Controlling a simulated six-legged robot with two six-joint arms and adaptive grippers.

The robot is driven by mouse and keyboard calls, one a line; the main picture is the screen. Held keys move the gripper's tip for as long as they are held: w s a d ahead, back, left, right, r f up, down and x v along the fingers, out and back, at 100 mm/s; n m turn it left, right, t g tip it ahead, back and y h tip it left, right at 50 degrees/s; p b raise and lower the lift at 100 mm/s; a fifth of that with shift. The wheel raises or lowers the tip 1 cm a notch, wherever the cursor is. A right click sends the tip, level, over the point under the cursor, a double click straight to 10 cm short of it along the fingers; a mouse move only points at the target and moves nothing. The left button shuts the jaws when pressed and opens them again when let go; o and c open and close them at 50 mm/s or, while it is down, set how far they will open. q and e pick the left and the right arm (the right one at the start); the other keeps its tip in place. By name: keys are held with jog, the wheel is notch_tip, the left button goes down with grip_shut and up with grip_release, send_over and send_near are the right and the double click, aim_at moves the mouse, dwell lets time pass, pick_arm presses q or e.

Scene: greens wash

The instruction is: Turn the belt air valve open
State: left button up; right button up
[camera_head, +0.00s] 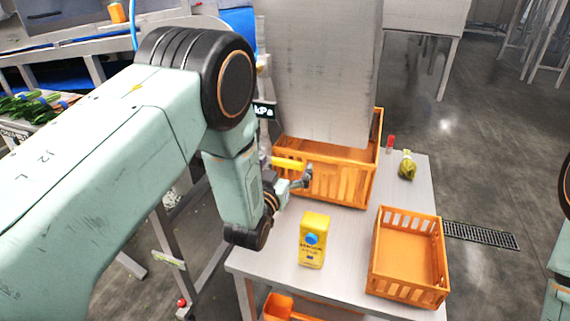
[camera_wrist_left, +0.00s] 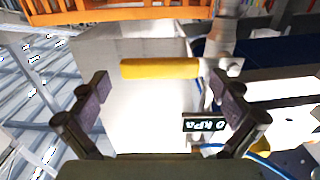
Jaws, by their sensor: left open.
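The yellow valve handle (camera_head: 289,163) sticks out sideways just beyond my left gripper (camera_head: 300,181) in the head view. In the left wrist view the handle (camera_wrist_left: 160,68) lies level, its right end meeting a metal fitting (camera_wrist_left: 222,62). My left gripper (camera_wrist_left: 165,90) is open, one finger on each side of the picture, with the handle between and slightly beyond the fingertips. I cannot tell whether a finger touches it. A dark gauge display (camera_wrist_left: 205,123) reads 0 kPa; part of it (camera_head: 264,110) shows behind my left arm. My right gripper is out of view.
A grey panel (camera_head: 318,70) stands behind the handle, by a large orange crate (camera_head: 345,188). The table (camera_head: 345,245) holds a yellow carton (camera_head: 313,240), a smaller orange crate (camera_head: 408,255), a green bundle (camera_head: 406,166) and a small red item (camera_head: 390,144). Greens (camera_head: 30,105) lie at left.

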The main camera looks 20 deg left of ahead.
pick_arm(q)
jog(key=shift+s+r, duration=0.15)
jog(key=c, duration=0.5)
jog(key=shift+s, duration=0.1)
jog(key=c, duration=0.4)
jog(key=shift+r, duration=0.3)
jog(key=c, duration=0.8)
